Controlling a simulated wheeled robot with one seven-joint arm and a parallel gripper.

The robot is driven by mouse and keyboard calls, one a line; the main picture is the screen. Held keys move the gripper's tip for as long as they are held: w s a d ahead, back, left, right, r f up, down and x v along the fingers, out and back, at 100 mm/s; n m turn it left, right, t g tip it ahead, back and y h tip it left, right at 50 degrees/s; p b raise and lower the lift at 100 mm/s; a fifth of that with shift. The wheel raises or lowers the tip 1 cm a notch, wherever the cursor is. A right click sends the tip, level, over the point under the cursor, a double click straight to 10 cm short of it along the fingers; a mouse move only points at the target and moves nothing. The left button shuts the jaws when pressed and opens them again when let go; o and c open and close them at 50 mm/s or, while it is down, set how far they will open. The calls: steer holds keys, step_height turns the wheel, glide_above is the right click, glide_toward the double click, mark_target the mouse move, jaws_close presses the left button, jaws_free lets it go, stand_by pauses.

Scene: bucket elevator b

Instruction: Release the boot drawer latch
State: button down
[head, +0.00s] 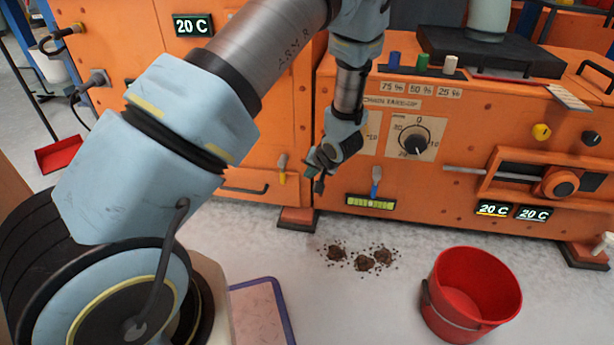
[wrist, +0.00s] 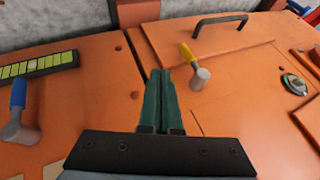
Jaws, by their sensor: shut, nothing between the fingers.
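A latch with a yellow handle and a grey hub (head: 282,168) sits on the orange machine front, by the upper right corner of a low drawer panel with a dark handle (head: 245,189). The latch handle points down toward the floor. In the wrist view the yellow latch (wrist: 194,66) is just right of the fingers, apart from them, its hub overlapping the panel edge; the drawer handle (wrist: 220,24) is beyond it. My gripper (head: 318,186) is in front of the machine, right of the latch. Its green fingers (wrist: 160,74) are together and empty.
A blue-handled lever (head: 375,180) and a yellow-green level gauge (head: 370,203) are right of my gripper. A dial (head: 414,141) is above them. A red bucket (head: 470,293) and dark spilled clumps (head: 362,259) are on the floor. A blue-rimmed mat or tray (head: 258,312) lies near my base.

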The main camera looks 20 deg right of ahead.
mark_target(283, 171)
steer(key=w+a+f+b, duration=0.4)
steer(key=w+f+b, duration=0.1)
steer(key=w+b, duration=0.1)
steer(key=shift+w+f, duration=0.35)
steer(key=shift+r+p, duration=0.1)
steer(key=shift+p, duration=0.45)
